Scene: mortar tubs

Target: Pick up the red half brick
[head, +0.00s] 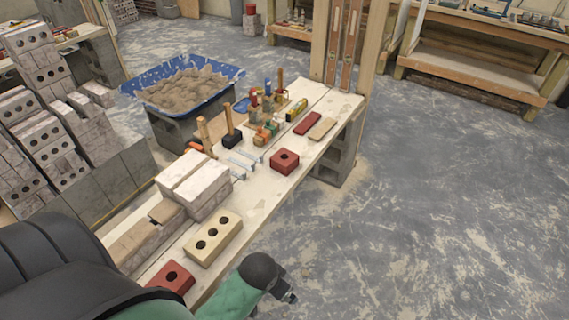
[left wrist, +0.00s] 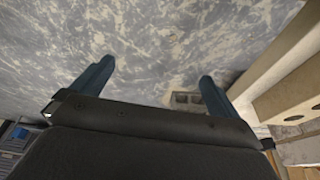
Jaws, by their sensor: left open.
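A red half brick (head: 284,161) with one dark hole lies on the wooden bench top, right of the middle, in the head view. A second red block (head: 172,277) with a hole lies at the near end of the bench, partly hidden by my dark arm parts. My left gripper (left wrist: 156,71) shows in the left wrist view with its two fingers wide apart. My right gripper is in neither view.
A tan three-hole brick (head: 213,238) and pale stacked blocks (head: 194,187) stand on the bench. Hand tools, a flat red piece (head: 307,123) and a blue tub (head: 226,74) of mortar are farther back. The floor right of the bench is clear.

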